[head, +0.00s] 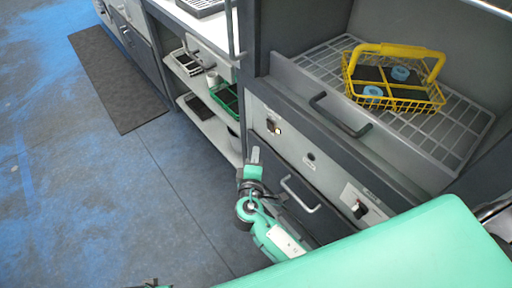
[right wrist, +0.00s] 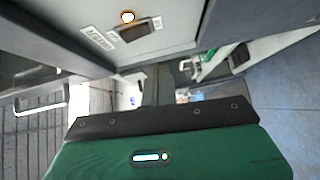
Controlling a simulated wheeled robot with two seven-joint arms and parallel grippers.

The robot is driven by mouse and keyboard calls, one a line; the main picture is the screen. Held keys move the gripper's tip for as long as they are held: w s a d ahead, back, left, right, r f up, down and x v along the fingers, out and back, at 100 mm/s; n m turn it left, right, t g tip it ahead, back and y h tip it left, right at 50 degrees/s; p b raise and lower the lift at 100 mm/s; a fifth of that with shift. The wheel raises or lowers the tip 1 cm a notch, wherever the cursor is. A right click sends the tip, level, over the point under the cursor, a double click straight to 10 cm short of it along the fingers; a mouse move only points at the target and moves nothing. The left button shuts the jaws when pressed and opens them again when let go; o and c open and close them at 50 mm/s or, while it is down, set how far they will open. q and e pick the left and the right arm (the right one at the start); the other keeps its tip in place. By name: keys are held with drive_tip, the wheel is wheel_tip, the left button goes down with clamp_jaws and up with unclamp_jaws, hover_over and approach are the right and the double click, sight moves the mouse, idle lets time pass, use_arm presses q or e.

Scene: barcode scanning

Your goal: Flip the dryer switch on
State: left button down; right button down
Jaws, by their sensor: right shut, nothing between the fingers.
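Two dark switches sit on the grey front panel below the wire-rack compartment. The left switch (head: 271,125) is on a pale plate; the right switch (head: 359,209) is on another pale plate. I cannot read which label names the dryer. In the right wrist view a dark switch (right wrist: 135,31) shows at upper left, beside a glowing round lamp (right wrist: 127,17) and white labels. My right gripper (head: 254,156) is shut and empty, below and left of the left switch, apart from it. Its fingers (right wrist: 158,85) also show in the right wrist view. My left gripper's fingers do not show.
A yellow basket (head: 399,103) with blue rings stands on the wire rack (head: 318,59). A dark bar handle (head: 340,117) and a lower drawer handle (head: 299,195) stick out near the panel. Open shelves (head: 212,113) stand at left.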

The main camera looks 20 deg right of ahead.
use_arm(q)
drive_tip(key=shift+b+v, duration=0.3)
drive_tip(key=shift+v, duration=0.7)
use_arm(e)
drive_tip(key=v, duration=0.6)
drive_tip(key=shift+f, duration=0.4)
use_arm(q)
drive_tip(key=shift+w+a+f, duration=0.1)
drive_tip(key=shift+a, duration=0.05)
